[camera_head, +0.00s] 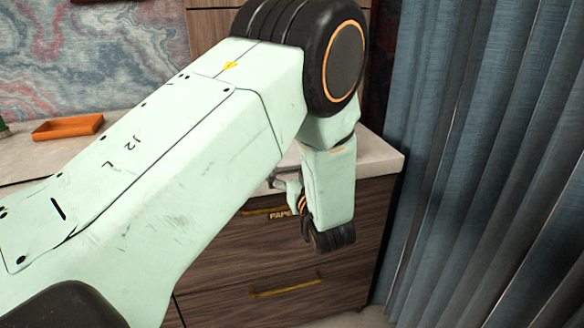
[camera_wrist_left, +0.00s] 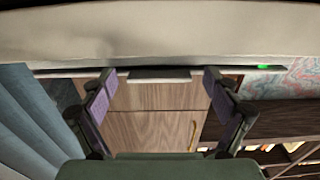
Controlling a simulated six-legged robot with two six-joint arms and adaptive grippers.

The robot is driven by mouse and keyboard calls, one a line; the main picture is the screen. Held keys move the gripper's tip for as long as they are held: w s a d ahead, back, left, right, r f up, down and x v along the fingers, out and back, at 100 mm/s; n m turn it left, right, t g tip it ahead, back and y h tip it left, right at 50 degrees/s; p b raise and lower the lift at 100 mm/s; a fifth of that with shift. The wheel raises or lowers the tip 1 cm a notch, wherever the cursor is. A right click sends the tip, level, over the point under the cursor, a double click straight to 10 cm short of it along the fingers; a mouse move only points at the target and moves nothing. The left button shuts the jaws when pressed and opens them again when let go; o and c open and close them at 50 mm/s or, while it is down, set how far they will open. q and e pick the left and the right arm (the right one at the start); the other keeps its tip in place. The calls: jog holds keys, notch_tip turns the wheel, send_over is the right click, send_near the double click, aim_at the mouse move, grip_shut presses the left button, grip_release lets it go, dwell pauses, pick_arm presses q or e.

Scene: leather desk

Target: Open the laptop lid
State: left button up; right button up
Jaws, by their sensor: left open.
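I cannot make out the laptop in the head view; my large pale green left arm covers the middle of it. My left gripper (camera_wrist_left: 160,78) shows in the left wrist view with its two fingers well apart and nothing held between them. In the head view it is mostly hidden behind the end of the arm. In the wrist view, a short grey bar-like piece (camera_wrist_left: 160,75) shows between the fingertips, below a broad pale surface (camera_wrist_left: 160,30). I cannot tell whether either belongs to the laptop, or whether the fingers touch anything. My right gripper is not in view.
A pale countertop (camera_head: 385,158) tops wooden drawers (camera_head: 340,282) with brass handles. An orange tray (camera_head: 68,127) sits at the left on the countertop. Blue-grey curtains (camera_head: 480,150) hang at the right. The wrist view shows a bookshelf (camera_wrist_left: 285,125) at the right.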

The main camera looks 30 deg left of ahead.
pick_arm(q)
jog(key=shift+s+d+r, duration=0.1)
jog(key=shift+d+r, duration=0.1)
jog(key=shift+d, duration=0.05)
jog(key=shift+c, duration=0.9)
jog(key=shift+a+f, duration=0.15)
jog(key=c, duration=1.5)
